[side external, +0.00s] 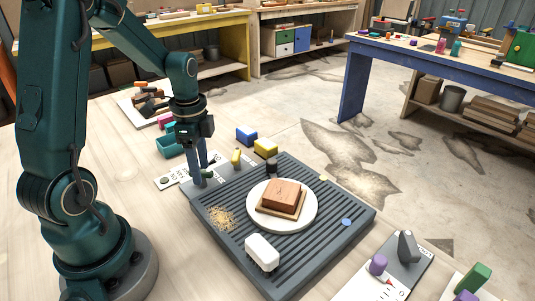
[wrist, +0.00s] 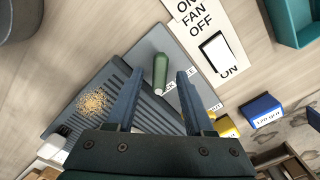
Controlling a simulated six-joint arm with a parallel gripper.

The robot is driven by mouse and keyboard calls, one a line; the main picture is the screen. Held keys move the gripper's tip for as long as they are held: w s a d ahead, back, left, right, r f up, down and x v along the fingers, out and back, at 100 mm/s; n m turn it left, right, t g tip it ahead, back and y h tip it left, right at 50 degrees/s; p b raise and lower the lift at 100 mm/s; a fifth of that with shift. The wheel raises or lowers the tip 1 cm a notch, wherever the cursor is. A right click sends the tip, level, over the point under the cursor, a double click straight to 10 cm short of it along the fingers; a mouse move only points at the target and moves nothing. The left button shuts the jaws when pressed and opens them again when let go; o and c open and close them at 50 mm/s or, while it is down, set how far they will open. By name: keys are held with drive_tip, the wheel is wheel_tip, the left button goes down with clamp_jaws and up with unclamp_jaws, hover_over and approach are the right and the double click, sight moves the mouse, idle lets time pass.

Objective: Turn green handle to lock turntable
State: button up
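The green handle (wrist: 160,73) is a small rounded bar on a grey plate at the corner of the slatted bench in the wrist view. A partly covered label lies beside it. In the side view a little of the handle (side external: 208,174) shows at my fingertips. My gripper (wrist: 160,82) is open, with one finger on each side of the handle. I see gaps to both fingers and cannot tell any contact. In the side view my gripper (side external: 203,174) points down at the bench's far left corner. The turntable (side external: 254,200) is a white disc carrying a wooden block (side external: 284,196).
The slatted grey bench (side external: 340,215) holds wood shavings (side external: 222,217) and a white block (side external: 262,251). A fan switch panel (wrist: 190,30) lies close to the handle. Yellow (side external: 265,147) and blue (side external: 246,135) blocks and a teal bin (side external: 170,147) stand behind.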

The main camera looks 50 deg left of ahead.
sight(203, 170)
drive_tip(key=shift+r, duration=2.6)
drive_tip(key=shift+w+d+r, duration=0.15)
drive_tip(key=shift+d, duration=0.1)
drive_tip(key=s+d+r+n+t, duration=0.2)
drive_tip(key=s+d+r+n, duration=0.1)
drive_tip(key=d, duration=0.3)
drive_tip(key=s+d+r+n+t, duration=0.3)
drive_tip(key=s+d+n, duration=0.1)
drive_tip(key=d+n, duration=0.2)
drive_tip(key=shift+s+d+r+t, duration=0.2)
drive_tip(key=shift+s+d+t, duration=0.1)
drive_tip(key=shift+d, duration=0.2)
